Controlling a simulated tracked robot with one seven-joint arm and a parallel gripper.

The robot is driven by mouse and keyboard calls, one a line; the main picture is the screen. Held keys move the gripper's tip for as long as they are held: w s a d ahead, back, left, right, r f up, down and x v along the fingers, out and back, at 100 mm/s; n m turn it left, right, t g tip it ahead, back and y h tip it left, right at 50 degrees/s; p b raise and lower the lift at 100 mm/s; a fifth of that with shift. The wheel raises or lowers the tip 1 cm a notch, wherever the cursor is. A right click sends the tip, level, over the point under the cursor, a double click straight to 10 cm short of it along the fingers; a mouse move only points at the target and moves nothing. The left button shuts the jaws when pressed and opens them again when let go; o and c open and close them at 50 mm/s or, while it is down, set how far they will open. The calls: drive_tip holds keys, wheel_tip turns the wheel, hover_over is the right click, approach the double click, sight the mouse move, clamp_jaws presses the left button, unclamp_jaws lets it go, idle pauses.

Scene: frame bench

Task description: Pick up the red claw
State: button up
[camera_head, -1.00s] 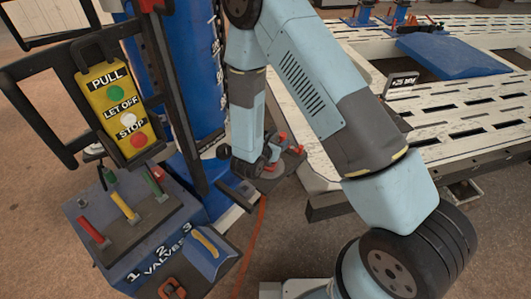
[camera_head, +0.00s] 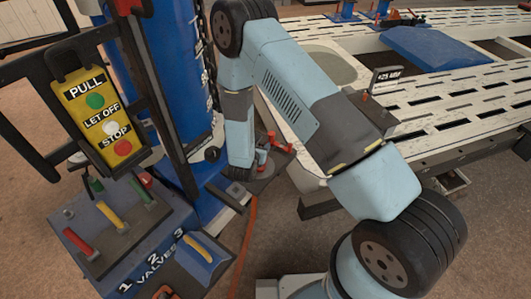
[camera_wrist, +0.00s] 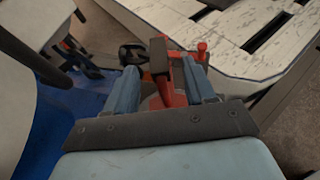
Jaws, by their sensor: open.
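The red claw, with a dark block on it, shows in the wrist view (camera_wrist: 177,99) just beyond and between my fingers. In the head view its red parts (camera_head: 279,143) lie low beside the blue column, partly behind my arm. My gripper (camera_wrist: 160,78) has two blue fingers spread apart, with the claw's dark block and red body in the gap as seen from the wrist. I cannot tell whether the fingers touch it. In the head view my arm reaches down beside the claw and the fingertips are hidden.
The blue column (camera_head: 172,75) stands left of my arm. A valve box (camera_head: 125,222) with coloured handles and a yellow button panel (camera_head: 101,115) are at the left. A white slotted bench (camera_head: 450,95) fills the right. An orange hose (camera_head: 247,235) runs along the brown floor.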

sight(261, 143)
drive_tip(key=shift+x, duration=2.7)
drive_tip(key=shift+a, duration=0.2)
drive_tip(key=shift+c, duration=0.5)
clamp_jaws()
